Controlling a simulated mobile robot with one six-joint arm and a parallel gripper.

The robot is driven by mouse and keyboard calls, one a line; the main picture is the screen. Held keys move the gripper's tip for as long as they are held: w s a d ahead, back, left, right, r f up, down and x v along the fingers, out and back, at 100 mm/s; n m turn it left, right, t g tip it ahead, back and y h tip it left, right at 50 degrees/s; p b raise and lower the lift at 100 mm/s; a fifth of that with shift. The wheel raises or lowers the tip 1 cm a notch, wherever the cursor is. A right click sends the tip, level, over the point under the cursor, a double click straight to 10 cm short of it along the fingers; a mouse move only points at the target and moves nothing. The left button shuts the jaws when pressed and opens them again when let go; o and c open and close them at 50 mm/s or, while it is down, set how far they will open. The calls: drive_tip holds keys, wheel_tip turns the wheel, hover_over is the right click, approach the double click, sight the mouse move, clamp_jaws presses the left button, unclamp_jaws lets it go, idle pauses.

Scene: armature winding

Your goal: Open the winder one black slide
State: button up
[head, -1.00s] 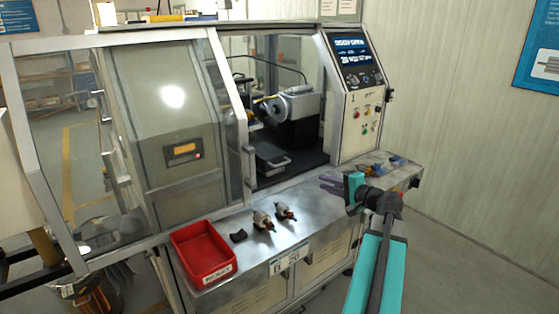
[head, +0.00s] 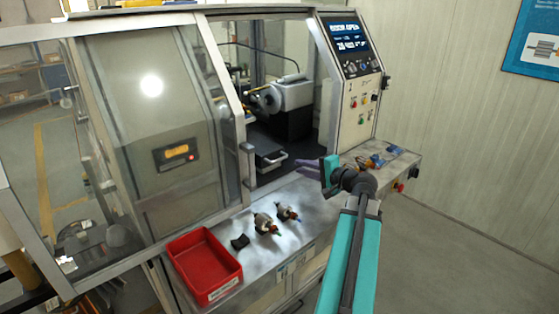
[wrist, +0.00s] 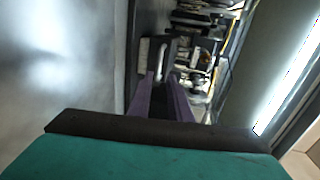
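The winder (head: 350,110) stands with its front opening uncovered on the right side; its screen seems to read "DOOR OPEN". Low inside the opening is the black slide (head: 262,146) with a pale bar handle (head: 271,161) on its front. My gripper (head: 298,164) has purple fingers and is just right of the handle in the head view, pointing toward the opening. In the wrist view the handle (wrist: 161,62) shows just beyond the fingertips (wrist: 161,78), roughly between them. The fingers are apart with nothing between them. Contact with the handle is not visible.
More small coloured parts (head: 376,160) lie at the ledge's right end. The glazed door (head: 150,130) covers the left side. Open floor lies right.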

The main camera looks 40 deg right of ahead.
sight(280, 160)
drive_tip(key=shift+d, duration=0.15)
drive_tip(key=p+x, duration=0.5)
drive_tip(key=x, duration=0.8)
drive_tip(key=shift+w+d+f, duration=0.1)
drive_tip(key=shift+w+f, duration=0.05)
drive_tip(key=shift+w, duration=0.15)
clamp_jaws()
